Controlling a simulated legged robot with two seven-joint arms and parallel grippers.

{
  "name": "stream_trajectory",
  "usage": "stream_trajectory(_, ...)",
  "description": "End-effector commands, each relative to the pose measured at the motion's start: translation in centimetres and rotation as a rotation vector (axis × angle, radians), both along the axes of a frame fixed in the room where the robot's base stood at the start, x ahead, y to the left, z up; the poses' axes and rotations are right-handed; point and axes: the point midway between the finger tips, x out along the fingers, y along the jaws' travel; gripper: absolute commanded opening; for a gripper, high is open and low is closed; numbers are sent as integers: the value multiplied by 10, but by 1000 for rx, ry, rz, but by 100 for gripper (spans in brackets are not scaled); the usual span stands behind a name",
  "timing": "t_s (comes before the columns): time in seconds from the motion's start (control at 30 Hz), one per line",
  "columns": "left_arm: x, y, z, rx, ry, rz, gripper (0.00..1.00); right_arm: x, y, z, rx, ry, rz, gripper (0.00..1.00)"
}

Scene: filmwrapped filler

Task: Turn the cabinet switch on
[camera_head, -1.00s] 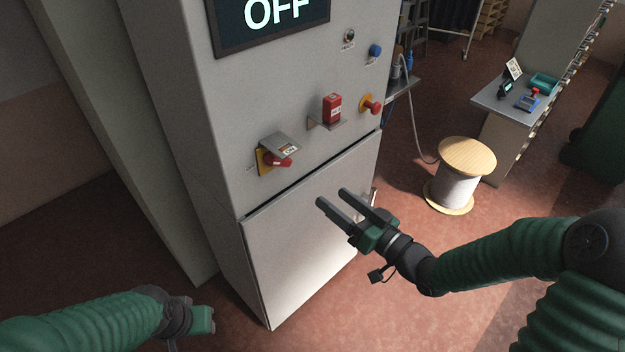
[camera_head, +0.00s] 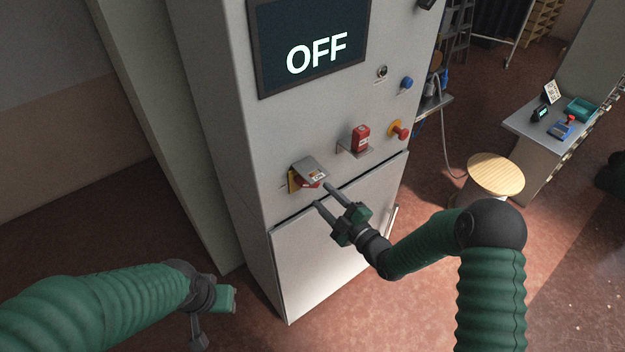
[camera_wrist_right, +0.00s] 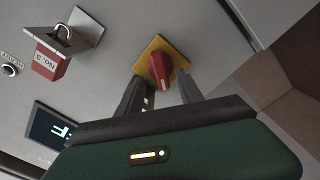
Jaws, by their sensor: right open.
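The screen (camera_head: 310,45) above reads OFF. My left gripper (camera_head: 226,299) is low at the left, away from the cabinet; its fingers are not clearly visible.
A red padlock tag (camera_head: 361,138) sits on a bracket right of the switch. A red button (camera_head: 399,131) on yellow, a blue button (camera_head: 406,82) and a keyed knob (camera_head: 382,72) are also on the cabinet. A wooden-topped spool (camera_head: 495,175) and a bench (camera_head: 530,128) stand at the right.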

Motion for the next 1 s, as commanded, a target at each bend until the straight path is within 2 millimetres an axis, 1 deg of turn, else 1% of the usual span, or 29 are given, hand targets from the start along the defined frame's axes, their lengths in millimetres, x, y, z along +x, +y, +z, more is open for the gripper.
stream_trajectory(0.03, 0, 0, 9, 0, 0, 0, 36, 10, 10, 5, 2, -1, 2, 44)
stream_trajectory(0.1, 0, 0, 14, 0, 0, 0, 36, 22, 18, 4, 2, 0, 2, 44)
stream_trajectory(0.23, 0, 0, 19, 0, 0, 0, 36, 39, 31, 3, 2, -2, 2, 44)
stream_trajectory(0.4, 0, 0, 20, 0, 0, 0, 36, 47, 37, 1, 1, -1, 2, 44)
stream_trajectory(0.6, 0, 0, 19, 0, 0, 0, 36, 48, 36, 0, 1, 0, 1, 44)
stream_trajectory(0.93, 0, 0, 20, 0, 0, 0, 36, 47, 36, 0, 0, 1, 1, 0)
stream_trajectory(1.0, 0, 0, 20, 0, 0, 0, 36, 47, 36, 0, 0, 1, 1, 0)
